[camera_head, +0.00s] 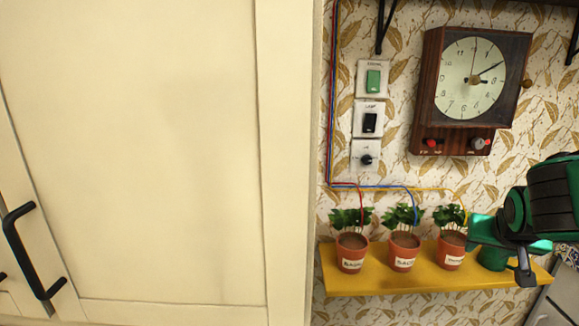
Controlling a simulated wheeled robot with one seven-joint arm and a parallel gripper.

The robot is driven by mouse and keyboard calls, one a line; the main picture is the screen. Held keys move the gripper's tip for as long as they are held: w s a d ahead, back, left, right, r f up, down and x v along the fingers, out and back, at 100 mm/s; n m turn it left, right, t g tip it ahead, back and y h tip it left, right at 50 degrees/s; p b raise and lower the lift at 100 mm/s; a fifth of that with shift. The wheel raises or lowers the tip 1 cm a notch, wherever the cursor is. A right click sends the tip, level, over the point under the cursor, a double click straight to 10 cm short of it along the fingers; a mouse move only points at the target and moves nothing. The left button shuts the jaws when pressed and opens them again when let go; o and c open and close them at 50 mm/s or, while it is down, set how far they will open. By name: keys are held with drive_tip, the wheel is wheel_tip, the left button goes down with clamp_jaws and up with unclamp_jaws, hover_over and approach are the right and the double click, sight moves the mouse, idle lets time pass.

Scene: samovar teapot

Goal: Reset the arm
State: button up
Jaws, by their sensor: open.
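My gripper (503,258), black and green, is at the right of the head view, in front of the right part of a yellow shelf (420,284). Its jaws are open, and I see nothing held between them. The part of my arm in view comes in from the right edge. A green object (492,258) shows just behind or between the jaws; I cannot tell whether it touches them. The gripper hides part of the shelf's right end.
Three labelled terracotta pots (403,252) with plants stand on the shelf, left of my gripper. A wooden clock (470,90) and a column of switches (371,115) are on the wall above. A large cream cabinet door (150,150) with a black handle (30,255) fills the left.

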drive_tip(key=s+a+f+g+y, duration=0.1)
drive_tip(key=s+f+g+y, duration=0.1)
drive_tip(key=s, duration=0.9)
drive_tip(key=s+a+f+m+g+y, duration=0.1)
drive_tip(key=s+g, duration=0.4)
drive_tip(key=s, duration=0.6)
drive_tip(key=shift+s+a+f+y, duration=0.4)
drive_tip(key=shift+a+f+y, duration=0.25)
drive_tip(key=shift+f+y, duration=0.15)
drive_tip(key=shift+w+f+g, duration=0.25)
drive_tip(key=shift+w+g, duration=0.05)
drive_tip(key=shift+w, duration=0.35)
drive_tip(key=shift+c, duration=0.6)
